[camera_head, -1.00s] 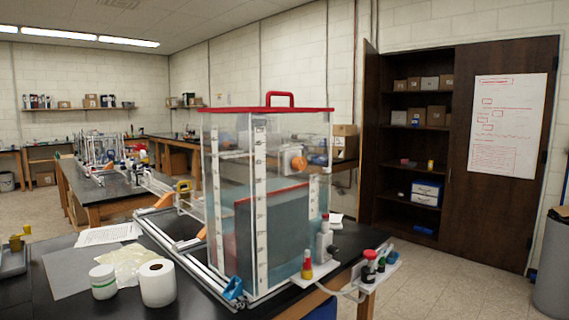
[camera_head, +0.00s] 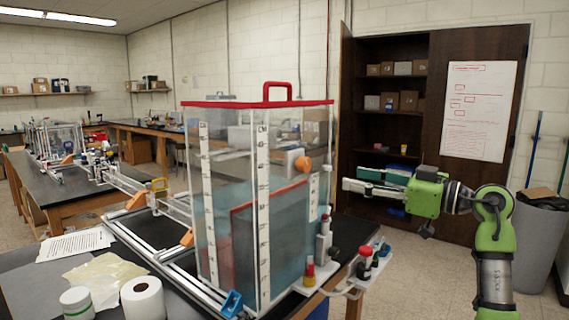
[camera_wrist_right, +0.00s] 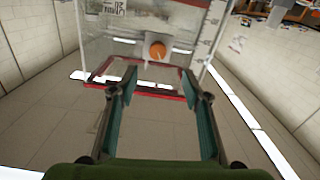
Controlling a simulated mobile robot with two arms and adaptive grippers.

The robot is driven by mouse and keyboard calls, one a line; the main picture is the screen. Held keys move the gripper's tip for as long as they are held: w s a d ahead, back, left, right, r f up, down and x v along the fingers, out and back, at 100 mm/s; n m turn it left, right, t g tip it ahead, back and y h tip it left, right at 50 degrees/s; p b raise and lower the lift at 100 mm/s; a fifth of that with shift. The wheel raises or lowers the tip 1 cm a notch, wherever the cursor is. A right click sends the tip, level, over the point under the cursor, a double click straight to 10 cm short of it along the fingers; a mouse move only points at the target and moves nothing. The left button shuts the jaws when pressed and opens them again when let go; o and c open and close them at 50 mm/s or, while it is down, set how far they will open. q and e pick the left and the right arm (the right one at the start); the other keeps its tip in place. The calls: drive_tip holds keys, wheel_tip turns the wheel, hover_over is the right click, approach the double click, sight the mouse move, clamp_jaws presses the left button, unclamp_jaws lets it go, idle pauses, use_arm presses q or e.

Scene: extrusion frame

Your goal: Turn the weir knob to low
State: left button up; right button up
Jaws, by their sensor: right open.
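The weir knob (camera_head: 303,164) is a round orange knob on a pale plate on the right side of the clear water tank (camera_head: 228,140). In the right wrist view the orange knob (camera_wrist_right: 157,51) faces me just above the space between the fingertips. My right gripper (camera_head: 352,181) is green with teal pads, open and empty, to the right of the knob and apart from it. Its two spread fingers also show in the wrist view (camera_wrist_right: 158,82). Any marks for the knob's settings are too small to read. My left gripper is out of view.
The tank has a red-rimmed lid with a red handle (camera_head: 279,91). Red- and yellow-capped fittings (camera_head: 364,264) stand at its front right corner. A dark open cabinet (camera_head: 398,50) stands behind.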

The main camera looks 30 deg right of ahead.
drive_tip(key=p, duration=0.4)
approach(308, 167)
drive_tip(key=x, duration=0.7)
drive_tip(key=shift+w+a+r, duration=0.15)
drive_tip(key=shift+w, duration=0.1)
drive_tip(key=shift+w+a, duration=0.2)
drive_tip(key=shift+w, duration=0.25)
drive_tip(key=c, duration=1.1)
